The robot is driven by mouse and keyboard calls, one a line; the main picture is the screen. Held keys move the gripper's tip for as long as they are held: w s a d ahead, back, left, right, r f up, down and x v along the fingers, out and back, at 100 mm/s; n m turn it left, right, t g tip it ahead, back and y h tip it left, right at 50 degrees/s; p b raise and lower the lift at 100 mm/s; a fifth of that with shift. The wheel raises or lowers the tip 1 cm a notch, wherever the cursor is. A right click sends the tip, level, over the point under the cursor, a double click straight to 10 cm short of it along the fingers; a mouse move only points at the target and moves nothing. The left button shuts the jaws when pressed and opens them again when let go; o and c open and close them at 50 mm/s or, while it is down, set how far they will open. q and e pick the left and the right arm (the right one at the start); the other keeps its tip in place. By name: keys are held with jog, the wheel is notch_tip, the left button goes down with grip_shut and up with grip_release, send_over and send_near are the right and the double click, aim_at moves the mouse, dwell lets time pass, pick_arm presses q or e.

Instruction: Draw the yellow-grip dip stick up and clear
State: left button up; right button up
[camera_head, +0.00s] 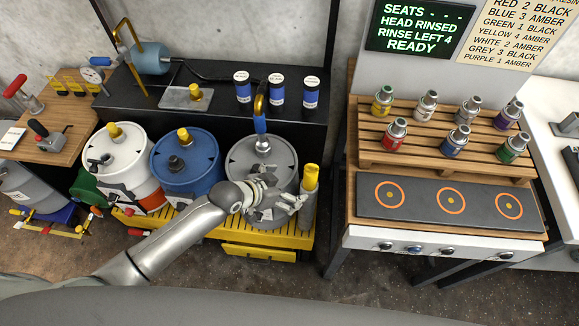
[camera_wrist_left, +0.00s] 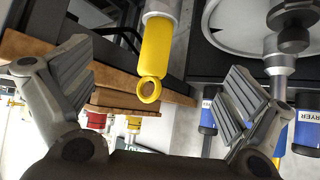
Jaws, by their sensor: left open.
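The yellow-grip dip stick (camera_head: 311,178) stands upright in a grey tube (camera_head: 308,212) at the right side of the grey drum (camera_head: 285,160). In the left wrist view its yellow grip (camera_wrist_left: 157,50) ends in a ring and comes out of the pale tube (camera_wrist_left: 161,8). My left gripper (camera_head: 294,206) is in front of the grey drum, just left of the tube. Its two fingers are spread, and in the left wrist view the grip shows between them, farther off and untouched. My right gripper is not in view.
A blue drum (camera_head: 200,165) and a white drum (camera_head: 125,150) stand left of the grey drum on a yellow pallet (camera_head: 215,233). A pump tube with a blue sleeve (camera_head: 260,123) rises from the grey drum. A wooden rack (camera_head: 440,166) with several small cans stands at right.

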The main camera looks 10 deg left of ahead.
aim_at(306, 175)
pick_arm(q)
jog(key=shift+m+h, duration=0.4)
jog(key=w+d+f+b, duration=0.1)
jog(key=w+d+b, duration=0.1)
jog(key=w+d+f+b, duration=0.1)
jog(key=w+d+b, duration=0.1)
jog(key=b, duration=0.1)
jog(key=w+d+f+b, duration=0.1)
jog(key=w+d+b, duration=0.1)
jog(key=b, duration=0.1)
jog(key=shift+w+f, duration=0.3)
jog(key=shift+f, duration=0.05)
jog(key=shift+w+d+f+b, duration=0.15)
jog(key=shift+d+b, duration=0.1)
jog(key=shift+b, duration=0.1)
jog(key=shift+w+d+f, duration=0.1)
jog(key=shift+w+f, duration=0.05)
jog(key=c, duration=1.9)
grip_shut()
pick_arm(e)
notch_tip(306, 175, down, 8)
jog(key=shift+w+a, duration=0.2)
